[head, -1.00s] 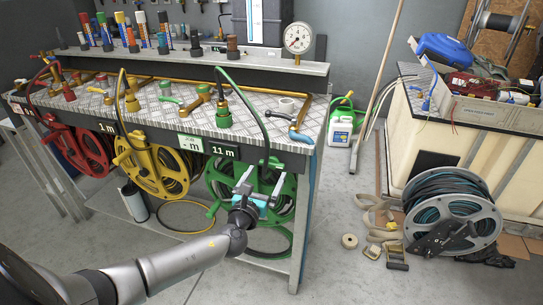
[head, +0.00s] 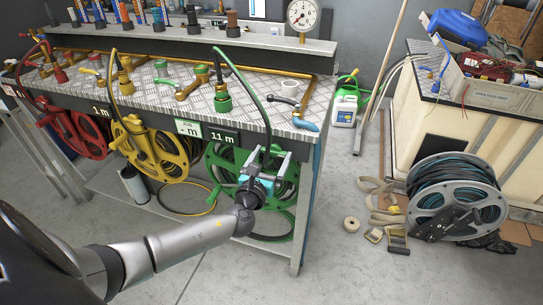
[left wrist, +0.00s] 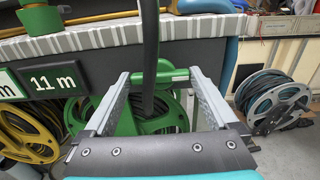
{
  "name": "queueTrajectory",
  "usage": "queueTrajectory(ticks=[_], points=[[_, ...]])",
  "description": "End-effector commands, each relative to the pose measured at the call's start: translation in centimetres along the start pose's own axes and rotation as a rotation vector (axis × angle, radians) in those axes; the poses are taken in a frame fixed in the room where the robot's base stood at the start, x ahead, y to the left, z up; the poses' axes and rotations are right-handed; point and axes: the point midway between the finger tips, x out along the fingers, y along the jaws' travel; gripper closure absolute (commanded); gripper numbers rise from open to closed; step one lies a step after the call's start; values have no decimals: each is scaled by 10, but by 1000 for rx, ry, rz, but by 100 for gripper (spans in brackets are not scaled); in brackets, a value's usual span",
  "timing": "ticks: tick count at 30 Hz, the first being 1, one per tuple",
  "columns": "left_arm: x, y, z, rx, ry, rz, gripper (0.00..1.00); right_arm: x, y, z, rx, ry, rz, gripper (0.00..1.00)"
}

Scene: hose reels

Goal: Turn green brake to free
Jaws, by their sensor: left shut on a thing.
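The green hose reel (head: 222,176) hangs under the bench front, beside the "11 m" label (head: 223,138). My left gripper (head: 267,154) is at the upper right part of this reel. In the left wrist view the left gripper (left wrist: 158,76) has a green crossbar, seemingly the green brake (left wrist: 174,75), between its fingertips and is shut on it. The black hose (left wrist: 150,40) runs down in front of the green part and hides some of it. The brake's setting cannot be read. My right gripper is not in view.
A yellow reel (head: 150,150) and a red reel (head: 75,130) hang to the left. A loose hose reel (head: 455,200) and straps (head: 375,205) lie on the floor at right.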

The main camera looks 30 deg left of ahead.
Motion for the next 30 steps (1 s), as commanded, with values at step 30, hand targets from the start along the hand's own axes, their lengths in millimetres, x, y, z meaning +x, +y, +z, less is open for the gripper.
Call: queueTrajectory(ticks=[30], points=[[1,0,-1,-283,-3,1,63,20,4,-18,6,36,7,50]])
